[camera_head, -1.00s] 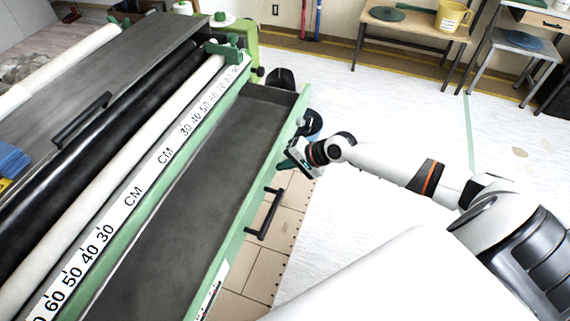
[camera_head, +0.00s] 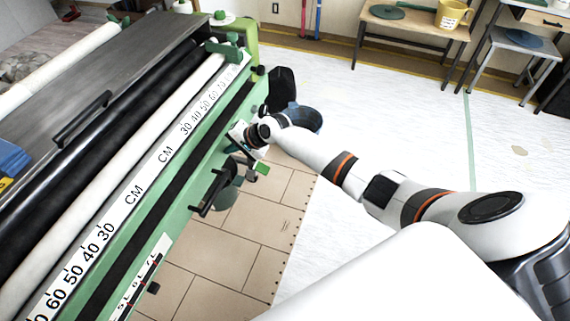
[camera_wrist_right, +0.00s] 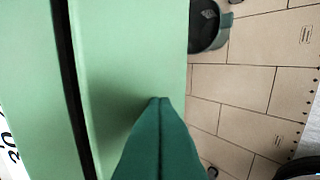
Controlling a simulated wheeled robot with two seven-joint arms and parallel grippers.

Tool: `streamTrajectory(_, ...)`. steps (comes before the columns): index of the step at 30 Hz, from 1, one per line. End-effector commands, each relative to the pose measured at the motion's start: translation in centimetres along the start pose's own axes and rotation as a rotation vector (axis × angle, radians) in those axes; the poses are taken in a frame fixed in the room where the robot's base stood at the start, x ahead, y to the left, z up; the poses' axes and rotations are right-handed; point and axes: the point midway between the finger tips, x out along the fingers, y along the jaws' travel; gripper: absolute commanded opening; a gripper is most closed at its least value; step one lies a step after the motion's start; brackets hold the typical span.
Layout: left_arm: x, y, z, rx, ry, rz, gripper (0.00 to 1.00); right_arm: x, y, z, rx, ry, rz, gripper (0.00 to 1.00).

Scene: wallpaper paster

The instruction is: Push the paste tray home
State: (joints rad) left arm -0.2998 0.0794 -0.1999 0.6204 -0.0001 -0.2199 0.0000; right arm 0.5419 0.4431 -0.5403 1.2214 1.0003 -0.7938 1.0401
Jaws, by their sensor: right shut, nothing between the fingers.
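The paste tray's green front (camera_head: 205,165) lies close along the machine's ruler strip in the head view. Only a narrow dark strip of its inside shows; the rest is hidden under the machine. Its black handle (camera_head: 212,190) sticks out from the front. My right gripper (camera_head: 236,140) is at the tray front, beyond the handle. In the right wrist view its dark green fingers (camera_wrist_right: 158,100) are together and empty, over the light green panel (camera_wrist_right: 120,60). Contact cannot be told for certain. My left gripper is out of view.
The ruler strip (camera_head: 134,195), white roller (camera_head: 100,160) and dark roller (camera_head: 70,175) run along the machine. A dark blue bucket (camera_head: 303,117) stands on the floor beyond my right gripper.

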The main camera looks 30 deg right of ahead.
Motion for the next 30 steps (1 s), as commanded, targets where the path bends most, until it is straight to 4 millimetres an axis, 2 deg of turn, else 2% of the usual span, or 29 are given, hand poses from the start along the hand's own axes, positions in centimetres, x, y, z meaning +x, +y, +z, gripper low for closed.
streamTrajectory(1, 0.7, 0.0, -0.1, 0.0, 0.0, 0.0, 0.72, 1.1, 0.8, -0.1, 0.002, 0.001, 0.006, 0.0)
streamTrajectory(3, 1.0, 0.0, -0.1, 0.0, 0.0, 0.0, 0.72, 2.0, 1.7, 0.0, 0.0, 0.0, 0.005, 0.0)
streamTrajectory(9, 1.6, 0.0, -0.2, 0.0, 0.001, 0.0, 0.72, 3.6, 3.1, 0.0, 0.001, 0.0, 0.002, 0.0)
streamTrajectory(25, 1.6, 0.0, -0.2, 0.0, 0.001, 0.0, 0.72, 3.8, 3.5, 0.1, 0.0, -0.002, 0.001, 0.0)
streamTrajectory(30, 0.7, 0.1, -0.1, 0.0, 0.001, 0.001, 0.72, 3.4, 3.5, -0.1, 0.0, -0.001, 0.0, 0.0)
